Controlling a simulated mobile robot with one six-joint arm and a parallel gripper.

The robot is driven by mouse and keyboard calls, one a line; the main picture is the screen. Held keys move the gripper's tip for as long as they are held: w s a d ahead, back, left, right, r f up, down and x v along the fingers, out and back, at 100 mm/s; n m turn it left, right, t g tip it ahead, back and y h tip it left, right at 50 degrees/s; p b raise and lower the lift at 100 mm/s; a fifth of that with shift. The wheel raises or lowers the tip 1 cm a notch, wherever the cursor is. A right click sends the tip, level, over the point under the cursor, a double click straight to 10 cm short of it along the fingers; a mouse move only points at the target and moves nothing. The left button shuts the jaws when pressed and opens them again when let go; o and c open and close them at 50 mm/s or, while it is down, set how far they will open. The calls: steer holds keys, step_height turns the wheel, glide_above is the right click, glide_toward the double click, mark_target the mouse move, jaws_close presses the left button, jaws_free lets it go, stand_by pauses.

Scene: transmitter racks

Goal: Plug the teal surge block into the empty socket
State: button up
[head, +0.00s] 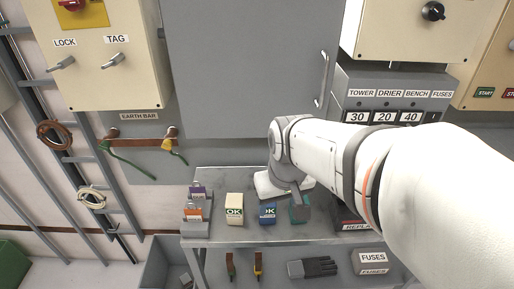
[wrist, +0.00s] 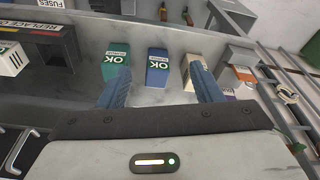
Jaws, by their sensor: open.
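The teal surge block (wrist: 116,60), marked OK, stands on the grey bench at the left of a row in the wrist view. In the head view the teal block (head: 301,214) is partly hidden behind my gripper (head: 296,200). In the wrist view my gripper (wrist: 160,72) is open and empty. Its left blue finger overlaps the teal block's near end in the picture; contact cannot be told. A blue OK block (wrist: 157,66) shows between the fingertips, and a white OK block (wrist: 193,70) by the right finger.
Bare bench (head: 235,238) lies in front of the blocks.

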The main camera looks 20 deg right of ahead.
steer(key=shift+o, duration=1.1)
steer(key=w+d+f+m+g+p, duration=0.1)
steer(key=w+d+f, duration=0.2)
steer(key=w+d, duration=0.3)
steer(key=shift+w, duration=0.45)
steer(key=shift+m+g, duration=0.6)
steer(key=w+d+f, duration=0.2)
steer(key=d+f, duration=0.1)
steer(key=w+d+f+p, duration=0.1)
steer(key=d, duration=0.1)
steer(key=shift+w+d+f, duration=0.15)
steer(key=shift+w+d, duration=0.1)
steer(key=shift+w, duration=0.05)
steer(key=shift+d+f, duration=0.2)
steer(key=shift+f, duration=0.1)
steer(key=f, duration=0.5)
steer(key=a+f, duration=0.1)
steer(key=f, duration=0.1)
steer(key=shift+s+f+p, duration=0.2)
steer(key=shift+f+p, duration=0.1)
steer(key=shift+f, duration=0.05)
steer(key=shift+c, duration=0.2)
steer(key=c, duration=1.1)
